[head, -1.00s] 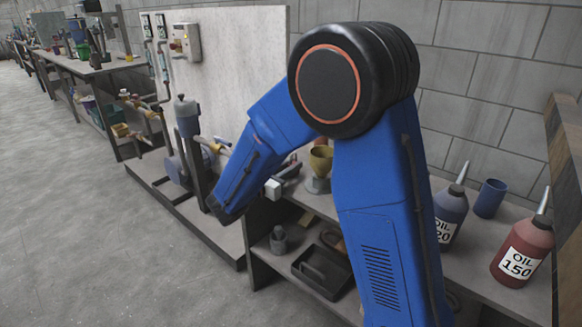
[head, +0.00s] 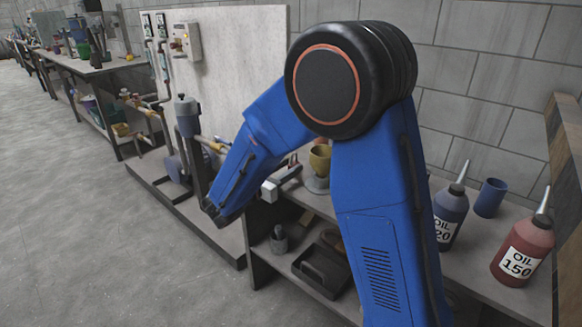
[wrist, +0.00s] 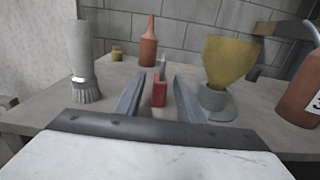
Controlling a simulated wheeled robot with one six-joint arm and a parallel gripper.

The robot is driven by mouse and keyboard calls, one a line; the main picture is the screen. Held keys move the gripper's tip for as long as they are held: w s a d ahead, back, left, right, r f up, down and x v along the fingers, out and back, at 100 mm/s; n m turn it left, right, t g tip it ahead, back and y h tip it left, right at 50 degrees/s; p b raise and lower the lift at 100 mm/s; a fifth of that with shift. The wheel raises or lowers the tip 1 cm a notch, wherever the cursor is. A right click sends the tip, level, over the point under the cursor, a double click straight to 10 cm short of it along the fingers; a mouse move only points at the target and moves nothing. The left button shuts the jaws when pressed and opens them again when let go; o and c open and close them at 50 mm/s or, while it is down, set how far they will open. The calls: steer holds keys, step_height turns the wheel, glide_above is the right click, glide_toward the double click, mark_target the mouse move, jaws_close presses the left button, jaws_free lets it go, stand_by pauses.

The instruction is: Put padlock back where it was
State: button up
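A small red padlock (wrist: 159,94) with a grey shackle stands on the bench in the wrist view, in the middle of the picture. My gripper (wrist: 160,79) is open, with one grey finger to the left of the padlock and one to the right. Gaps show between the padlock and both fingers. I cannot tell how deep it is between the fingertips. In the head view my gripper (head: 288,173) is small, at the left end of the bench, partly hidden by my blue arm. I cannot make out the padlock clearly there.
A brush (wrist: 83,75) stands left of the fingers, a yellow funnel (wrist: 229,60) right. A red-brown oil bottle (wrist: 148,48) stands behind the padlock. More oil bottles (head: 524,252) and a blue cup (head: 490,197) are farther right. A dark tray (head: 322,270) sits on the lower shelf.

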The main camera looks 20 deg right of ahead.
steer(key=v, duration=1)
steer(key=shift+s+a, duration=0.2)
